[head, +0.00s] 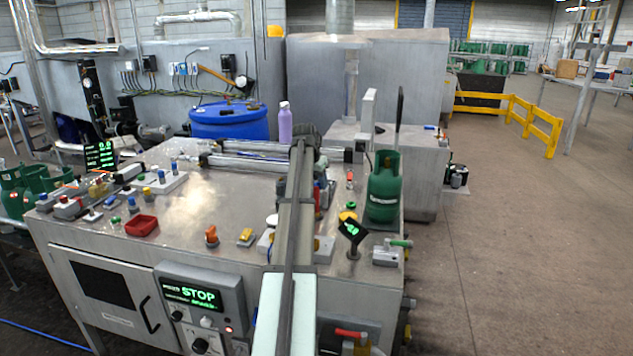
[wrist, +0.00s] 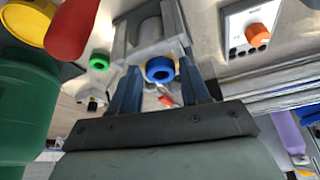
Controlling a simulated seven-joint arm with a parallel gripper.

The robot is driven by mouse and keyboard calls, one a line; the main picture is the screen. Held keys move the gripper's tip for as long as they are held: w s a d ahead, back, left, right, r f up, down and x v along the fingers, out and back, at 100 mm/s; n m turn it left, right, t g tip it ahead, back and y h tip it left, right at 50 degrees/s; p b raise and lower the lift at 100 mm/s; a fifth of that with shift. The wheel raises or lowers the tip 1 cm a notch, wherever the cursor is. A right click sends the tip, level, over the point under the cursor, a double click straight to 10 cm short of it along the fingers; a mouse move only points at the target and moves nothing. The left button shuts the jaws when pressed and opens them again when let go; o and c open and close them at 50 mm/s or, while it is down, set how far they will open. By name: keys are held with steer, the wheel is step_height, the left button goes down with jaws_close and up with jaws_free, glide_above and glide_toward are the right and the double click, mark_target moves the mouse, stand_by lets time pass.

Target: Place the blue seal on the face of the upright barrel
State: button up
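The blue seal (wrist: 160,69) is a small ring with a dark centre, seen in the wrist view between the two fingers of my gripper (wrist: 158,85). The fingers are apart, but I cannot tell whether they touch the seal. Just above the seal is a grey metal block with a rounded, barrel-like part (wrist: 150,30); I cannot tell whether this is the upright barrel. In the head view my arm hides the gripper and the seal. A green gas cylinder (head: 384,190) stands upright at the right of the bench; its side fills the left of the wrist view (wrist: 25,105).
The steel bench (head: 185,225) carries a red tray (head: 141,225), small buttons and fittings. A purple bottle (head: 285,125) and blue drum (head: 228,120) stand behind. A green ring (wrist: 98,62) and an orange knob (wrist: 257,35) are near the gripper. The bench's centre-left has bare room.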

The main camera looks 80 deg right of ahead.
steer(key=shift+r, duration=0.15)
steer(key=v, duration=1.2)
stand_by(0.4)
